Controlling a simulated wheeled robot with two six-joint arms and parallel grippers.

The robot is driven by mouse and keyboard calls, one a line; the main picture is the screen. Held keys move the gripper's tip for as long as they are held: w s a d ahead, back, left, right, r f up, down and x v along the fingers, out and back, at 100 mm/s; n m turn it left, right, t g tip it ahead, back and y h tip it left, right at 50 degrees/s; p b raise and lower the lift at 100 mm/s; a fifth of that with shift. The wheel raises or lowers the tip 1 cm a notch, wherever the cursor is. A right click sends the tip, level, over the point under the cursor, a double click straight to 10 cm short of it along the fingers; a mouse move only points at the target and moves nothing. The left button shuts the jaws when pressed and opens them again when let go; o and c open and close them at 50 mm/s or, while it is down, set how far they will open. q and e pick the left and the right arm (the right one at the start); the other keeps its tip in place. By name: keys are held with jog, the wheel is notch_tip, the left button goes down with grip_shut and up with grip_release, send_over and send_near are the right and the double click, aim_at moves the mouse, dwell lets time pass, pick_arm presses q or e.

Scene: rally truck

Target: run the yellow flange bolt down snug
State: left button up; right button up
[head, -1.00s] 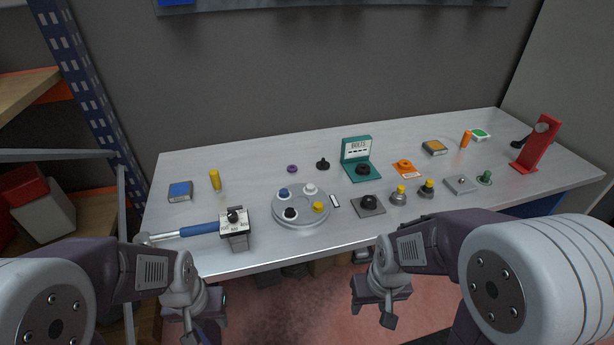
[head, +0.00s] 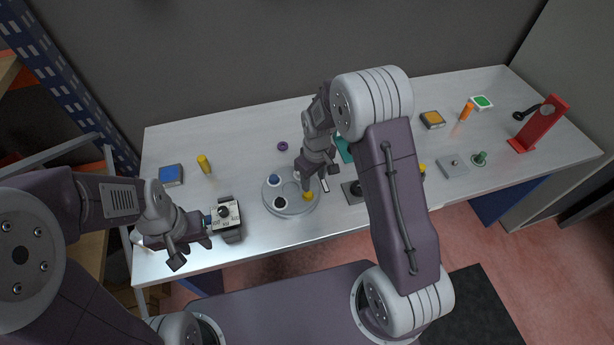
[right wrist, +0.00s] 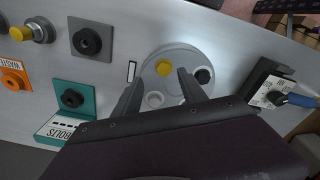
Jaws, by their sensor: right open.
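The yellow flange bolt (head: 308,196) stands on the near right of the round grey flange (head: 270,206), beside black, white and blue bolts. It also shows in the right wrist view (right wrist: 163,67). My right gripper (head: 314,182) is above the flange, close to the yellow bolt. In the right wrist view its fingers (right wrist: 160,90) are apart and empty, with the yellow bolt just beyond them.
A dark socket block (head: 352,192) stands right of the flange; a teal bolts stand (right wrist: 72,112) is behind. A red stand (head: 540,125) is far right. My right arm hides part of the table.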

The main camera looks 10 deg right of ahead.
aim_at(308, 194)
jog(key=p, duration=0.2)
jog(key=w+a+f+n+p, duration=0.1)
jog(key=p, duration=0.1)
jog(key=shift+w+a+g, duration=0.2)
jog(key=shift+w+g, duration=0.05)
jog(key=shift+g, duration=0.05)
notch_tip(308, 194, down, 8)
jog(key=p, duration=0.2)
jog(key=shift+w+r+p, duration=0.1)
jog(key=shift+r+p, duration=0.15)
jog(key=shift+p, duration=0.05)
jog(key=shift+f, duration=0.4)
pick_arm(q)
notch_tip(308, 194, up, 9)
jog(key=shift+f, duration=0.15)
pick_arm(e)
grip_shut()
